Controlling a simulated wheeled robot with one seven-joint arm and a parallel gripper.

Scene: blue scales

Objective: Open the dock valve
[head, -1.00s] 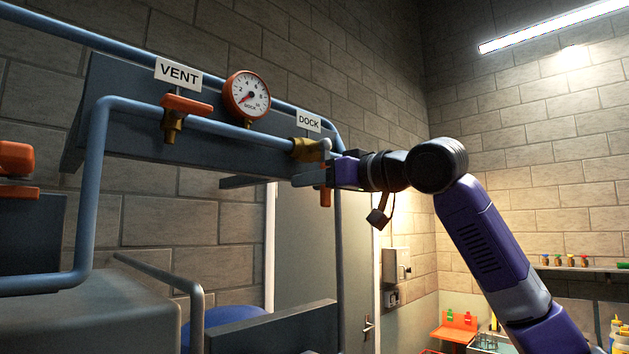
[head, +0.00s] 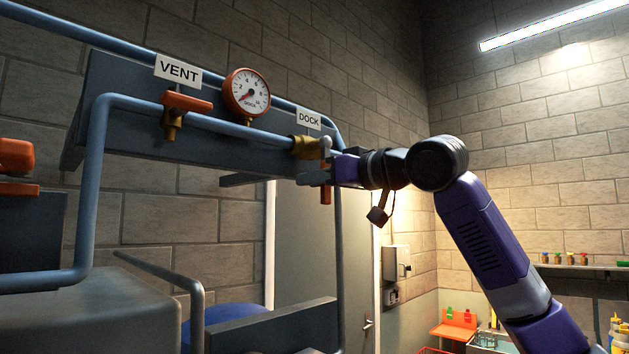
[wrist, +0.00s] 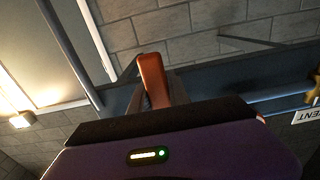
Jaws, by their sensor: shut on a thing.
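The dock valve has a brass body (head: 305,147) on the blue pipe, under the white DOCK label (head: 308,120). Its orange handle (head: 326,197) hangs down, with its lower end showing below my gripper (head: 318,178). My gripper reaches in from the right and is shut on this handle. In the wrist view the orange handle (wrist: 152,78) stands up between the fingers, partly hidden by the gripper body. The upper part of the handle is hidden in the head view.
A VENT valve with an orange handle (head: 186,104) and a round gauge (head: 247,93) sit to the left; the gauge needle points low left. Pipes and a blue-grey beam (head: 110,120) surround the valve. A grey block (head: 90,310) fills the lower left.

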